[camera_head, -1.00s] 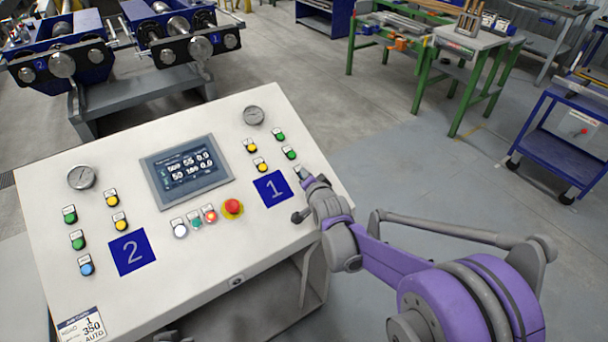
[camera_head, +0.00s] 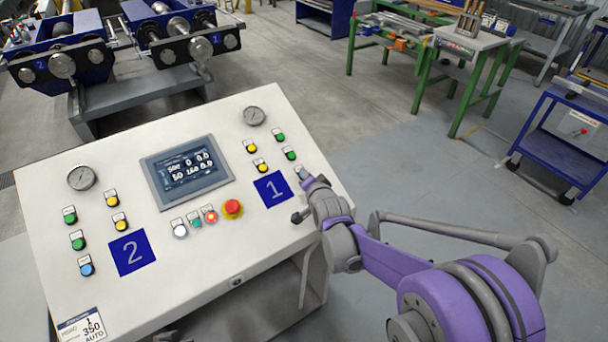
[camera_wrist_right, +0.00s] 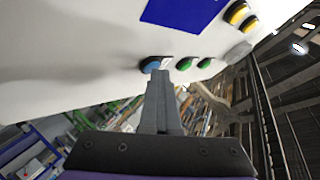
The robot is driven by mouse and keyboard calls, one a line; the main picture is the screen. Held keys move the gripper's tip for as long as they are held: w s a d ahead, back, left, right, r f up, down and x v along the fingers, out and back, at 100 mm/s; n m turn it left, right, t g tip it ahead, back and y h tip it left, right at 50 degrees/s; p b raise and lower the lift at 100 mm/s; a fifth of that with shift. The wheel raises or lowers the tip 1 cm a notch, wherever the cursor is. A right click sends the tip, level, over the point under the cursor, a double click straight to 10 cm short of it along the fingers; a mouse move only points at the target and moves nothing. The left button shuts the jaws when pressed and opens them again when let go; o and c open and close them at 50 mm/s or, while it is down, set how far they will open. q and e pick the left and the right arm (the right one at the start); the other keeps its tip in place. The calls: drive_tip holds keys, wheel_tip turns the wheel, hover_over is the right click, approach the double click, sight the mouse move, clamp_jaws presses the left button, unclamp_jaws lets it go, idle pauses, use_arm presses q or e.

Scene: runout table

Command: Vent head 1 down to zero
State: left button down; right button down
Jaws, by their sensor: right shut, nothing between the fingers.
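The white console (camera_head: 90,300) carries a blue label 1 (camera_head: 272,188) at its right, with green and yellow buttons above it. My right gripper (camera_head: 304,176) is shut and empty at the console's right edge. In the right wrist view its fingertips (camera_wrist_right: 160,74) are at the blue button (camera_wrist_right: 151,63), in line with two green buttons (camera_wrist_right: 184,63). I cannot tell whether they press it. In the head view the gripper covers that button. The display (camera_head: 186,172) seems to read 0 mid upper row. The head 1 gauge (camera_head: 254,116) is too small to read. My left gripper is not in view.
The head 2 side has a blue label 2 (camera_head: 131,253), a gauge (camera_head: 81,177) and its own buttons. A red mushroom button (camera_head: 232,207) sits below the display. Roller machines (camera_head: 175,35) stand behind. The floor to the right is clear up to a blue cart (camera_head: 560,160).

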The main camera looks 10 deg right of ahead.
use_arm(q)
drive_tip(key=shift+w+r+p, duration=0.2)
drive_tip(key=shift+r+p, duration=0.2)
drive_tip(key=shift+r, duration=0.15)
use_arm(e)
drive_tip(key=shift+s+d+r, duration=0.15)
drive_tip(key=shift+s+r, duration=0.1)
drive_tip(key=shift+r, duration=0.5)
drive_tip(key=shift+s+r, duration=0.1)
